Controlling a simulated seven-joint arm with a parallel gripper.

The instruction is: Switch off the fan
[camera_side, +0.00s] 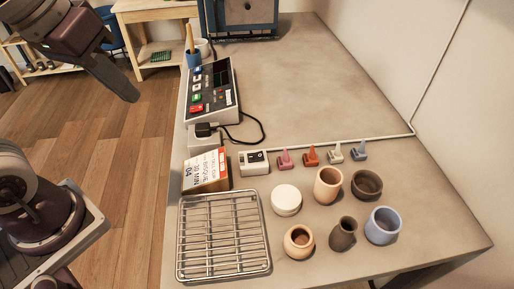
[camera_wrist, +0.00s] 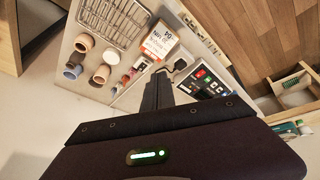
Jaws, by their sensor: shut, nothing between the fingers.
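A control panel (camera_side: 210,88) with a dark screen and several coloured buttons lies on the left edge of the bench. A green button (camera_side: 196,97) and a red button (camera_side: 197,107) are at its near end. The panel also shows in the wrist view (camera_wrist: 208,78). A small white box with a black switch (camera_side: 254,162) stands nearer. I cannot make out a fan, or which control belongs to it. My gripper (camera_side: 132,97) is shut and empty, left of the panel and apart from it. Its shut fingers also show in the wrist view (camera_wrist: 159,80).
A labelled box (camera_side: 206,171) stands by a black plug and cable (camera_side: 243,131). A wire rack (camera_side: 222,234) lies in front, with several pots and a white lidded jar (camera_side: 286,199) to its right. A cup of tools (camera_side: 194,57) stands behind the panel. The far right bench is clear.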

